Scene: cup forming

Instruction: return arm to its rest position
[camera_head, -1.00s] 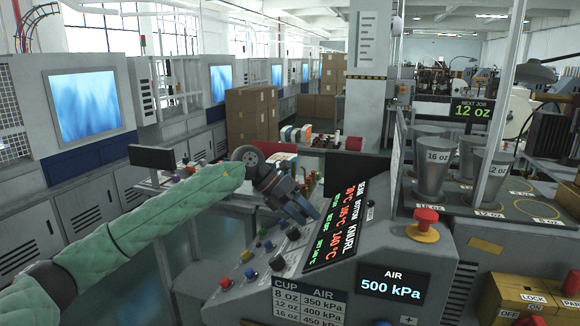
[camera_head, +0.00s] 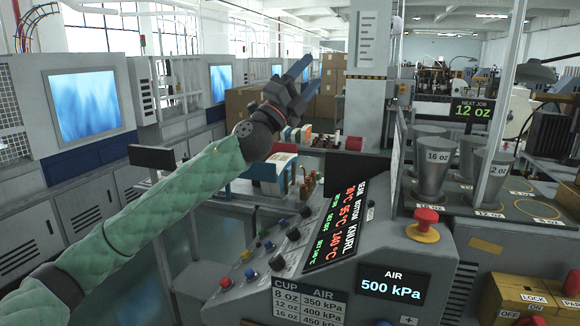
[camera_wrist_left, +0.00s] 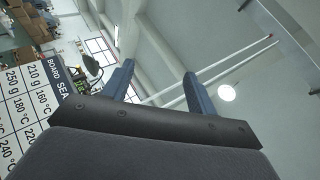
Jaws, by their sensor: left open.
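My left arm comes in from the left in a green quilted sleeve (camera_head: 150,215). Its left gripper (camera_head: 307,74) is raised above the control console (camera_head: 330,262), pointing up and to the right. The two blue fingers are apart with nothing between them. In the left wrist view the open fingers (camera_wrist_left: 160,70) point towards the ceiling and a white post. My right gripper is not in view.
The console carries coloured knobs (camera_head: 277,262), a tilted readout (camera_head: 338,228) and a red stop button (camera_head: 426,216). Metal cup forms (camera_head: 434,172) stand on a bench at right. Cardboard boxes (camera_head: 240,103) are stacked behind the gripper. Air around the gripper looks free.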

